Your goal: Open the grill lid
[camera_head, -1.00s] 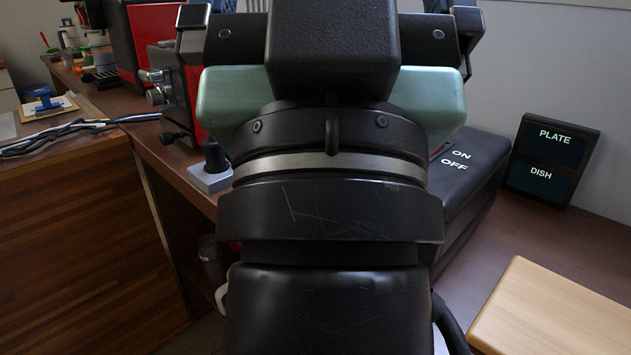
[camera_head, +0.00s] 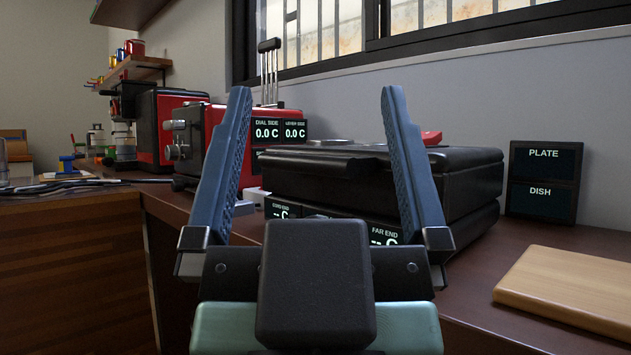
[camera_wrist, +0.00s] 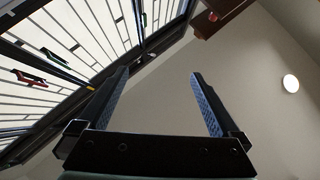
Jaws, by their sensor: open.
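The black grill (camera_head: 470,210) stands on the counter against the wall, partly behind my gripper. Its lid (camera_head: 455,165) lies shut on the base, with a dark rounded bar (camera_head: 320,160) along the front. My gripper (camera_head: 316,92) points up in front of the grill, fingers wide apart with nothing between them. The right finger covers part of the lid. The wrist view shows the open gripper (camera_wrist: 160,73) against ceiling and window; the grill is not in that view.
A red toaster-like machine (camera_head: 290,118) stands left of the grill. A PLATE/DISH sign (camera_head: 543,180) leans on the wall to the right. A wooden board (camera_head: 570,285) lies at the front right. Bare counter (camera_head: 475,255) shows between grill and board.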

